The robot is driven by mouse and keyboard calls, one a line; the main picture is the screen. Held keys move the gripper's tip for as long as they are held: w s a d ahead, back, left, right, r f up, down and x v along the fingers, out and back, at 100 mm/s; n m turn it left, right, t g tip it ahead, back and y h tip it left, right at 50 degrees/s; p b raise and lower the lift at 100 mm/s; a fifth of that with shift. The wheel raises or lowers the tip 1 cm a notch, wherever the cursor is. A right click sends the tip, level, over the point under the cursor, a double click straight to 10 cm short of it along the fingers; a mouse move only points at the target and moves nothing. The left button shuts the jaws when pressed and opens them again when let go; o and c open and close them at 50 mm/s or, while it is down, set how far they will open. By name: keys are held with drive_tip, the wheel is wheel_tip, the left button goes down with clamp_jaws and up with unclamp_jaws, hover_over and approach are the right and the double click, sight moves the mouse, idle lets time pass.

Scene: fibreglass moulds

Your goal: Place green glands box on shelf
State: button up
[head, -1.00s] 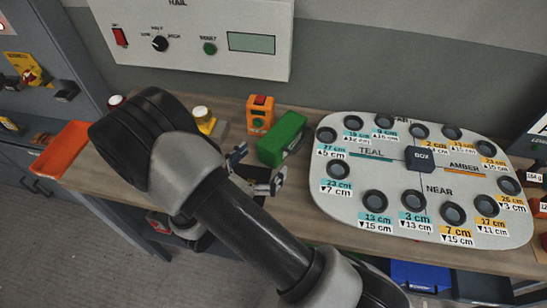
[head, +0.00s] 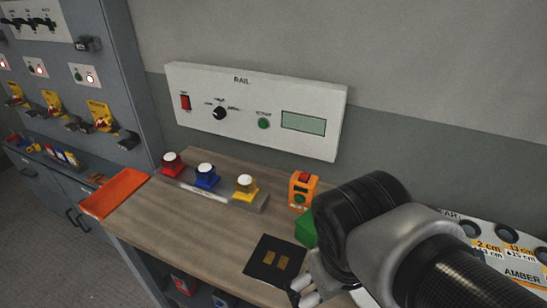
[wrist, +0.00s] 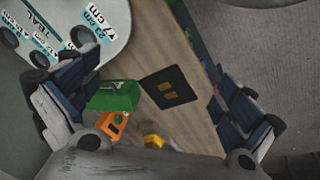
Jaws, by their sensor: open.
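The green box (head: 306,228) stands on the wooden bench beside an orange device (head: 303,190), and my arm hides much of it in the head view. In the head view only part of the gripper shows at the bottom, below the arm. A shelf space under the bench holds a red item (head: 184,282).
A black pad (head: 277,262) with two gold patches lies on the bench. Red, blue and yellow buttons (head: 246,187) stand in a row behind. An orange tray (head: 113,193) sits at the left end. The white gauge board (head: 490,245) is at right. Bare bench lies left of the pad.

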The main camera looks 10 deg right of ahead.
wheel_tip(320, 180, up, 3)
drive_tip(key=a+m+t+y, duration=0.2)
drive_tip(key=n+t+h+p, duration=0.6)
drive_tip(key=n+h, duration=1)
drive_tip(key=n, duration=0.9)
approach(308, 233)
drive_tip(key=shift+g, duration=0.5)
drive_tip(key=x, duration=0.9)
drive_tip(key=shift+w+d+r, duration=0.1)
drive_tip(key=shift+w+r, duration=0.15)
drive_tip(key=shift+r, duration=0.05)
drive_tip(key=b+x, duration=0.1)
drive_tip(key=x, duration=0.4)
drive_tip(key=shift+w+d+r, duration=0.15)
drive_tip(key=shift+w+d, duration=0.05)
drive_tip(key=shift+d, duration=0.05)
drive_tip(key=shift+c, duration=0.4)
